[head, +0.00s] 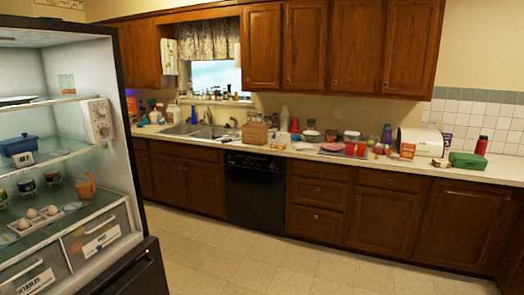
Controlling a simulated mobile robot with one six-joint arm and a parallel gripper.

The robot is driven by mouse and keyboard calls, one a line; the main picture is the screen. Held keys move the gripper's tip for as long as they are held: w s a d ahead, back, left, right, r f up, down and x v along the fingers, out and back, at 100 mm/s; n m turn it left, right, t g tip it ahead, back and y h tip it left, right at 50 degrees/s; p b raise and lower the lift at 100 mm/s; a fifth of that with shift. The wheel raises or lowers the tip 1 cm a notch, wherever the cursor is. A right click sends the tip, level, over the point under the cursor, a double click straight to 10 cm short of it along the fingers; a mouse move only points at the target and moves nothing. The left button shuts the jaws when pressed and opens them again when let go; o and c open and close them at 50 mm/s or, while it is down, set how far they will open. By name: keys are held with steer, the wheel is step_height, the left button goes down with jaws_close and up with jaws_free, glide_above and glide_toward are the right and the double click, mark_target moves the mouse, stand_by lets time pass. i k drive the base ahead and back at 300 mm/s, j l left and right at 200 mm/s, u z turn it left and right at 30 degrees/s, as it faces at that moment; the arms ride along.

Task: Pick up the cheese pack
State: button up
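I cannot make out the cheese pack for certain in the head view; the small packs are too small to read. A cluttered counter (380,165) runs along the back wall and carries several boxes, jars and packs. An orange-red box (407,151) stands on its right half, and a pinkish flat thing (332,147) lies near its middle. On the left, an open fridge (148,250) shows shelves with eggs, jars, a blue pot (18,145) and labelled drawers. My gripper is not in view.
Tiled floor (260,260) is clear between the fridge and the counter. A sink (190,130) sits under the window. A black dishwasher (255,190) is below the counter. A white bread box (420,142), green case (467,160) and red bottle (482,145) stand at the right.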

mark_target(274, 145)
steer(key=i, duration=1.95)
steer(key=i+u, duration=0.1)
steer(key=i, duration=0.9)
steer(key=i+l, duration=0.15)
steer(key=i, duration=0.85)
steer(key=i+l, duration=0.1)
steer(key=i, duration=0.85)
steer(key=i+l+u, duration=0.1)
steer(key=i, duration=0.9)
